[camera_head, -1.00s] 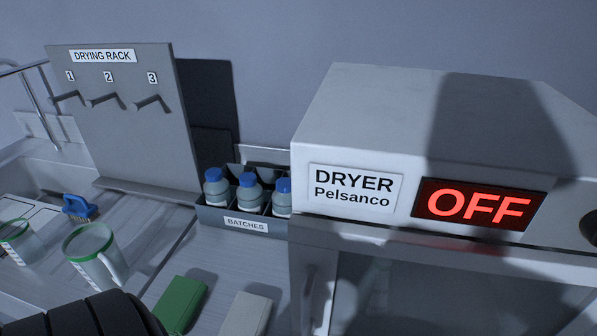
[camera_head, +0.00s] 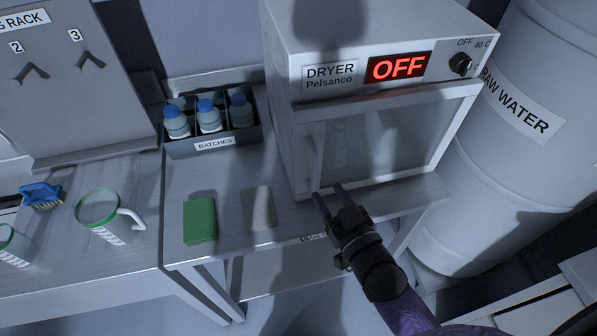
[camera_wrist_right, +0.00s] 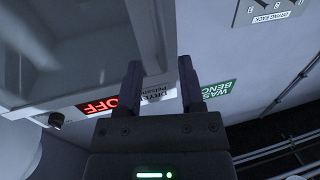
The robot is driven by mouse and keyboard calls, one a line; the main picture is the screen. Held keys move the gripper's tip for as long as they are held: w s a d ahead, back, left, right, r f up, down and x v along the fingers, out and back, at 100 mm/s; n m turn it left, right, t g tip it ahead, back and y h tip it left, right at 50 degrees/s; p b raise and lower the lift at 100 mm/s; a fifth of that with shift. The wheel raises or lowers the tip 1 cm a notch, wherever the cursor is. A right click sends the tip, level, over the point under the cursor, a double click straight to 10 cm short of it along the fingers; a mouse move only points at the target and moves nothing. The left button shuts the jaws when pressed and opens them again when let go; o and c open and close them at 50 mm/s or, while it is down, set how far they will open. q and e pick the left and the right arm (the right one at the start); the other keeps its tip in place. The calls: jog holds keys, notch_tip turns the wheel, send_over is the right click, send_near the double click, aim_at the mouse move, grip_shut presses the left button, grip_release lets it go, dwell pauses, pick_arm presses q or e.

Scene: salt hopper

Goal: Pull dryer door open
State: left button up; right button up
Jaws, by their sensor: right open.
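The dryer (camera_head: 285,65) is a pale box on the bench with a red OFF display (camera_head: 398,67). Its glass-fronted door (camera_head: 385,135) looks shut. The upright door handle (camera_head: 312,155) is at the door's left side. My right gripper (camera_head: 329,191) is open, its fingertips just below the handle near the door's lower left corner. In the right wrist view the dryer (camera_wrist_right: 60,45) appears upside down. A pale upright part shows between the open fingers (camera_wrist_right: 160,65); I cannot tell whether it is the handle or whether they touch it. My left gripper is out of view.
A raw water barrel (camera_head: 510,130) stands close on the right. A batches tray (camera_head: 214,146) with blue-capped bottles, a green block (camera_head: 200,220) and a pale block (camera_head: 259,208) are on the bench to the left. Green-rimmed mugs (camera_head: 108,215) stand farther left.

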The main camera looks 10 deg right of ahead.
aim_at(315, 175)
jog(key=x, duration=0.6)
jog(key=shift+w+a, duration=0.1)
jog(key=shift+w, duration=0.15)
grip_shut()
dwell(1.1)
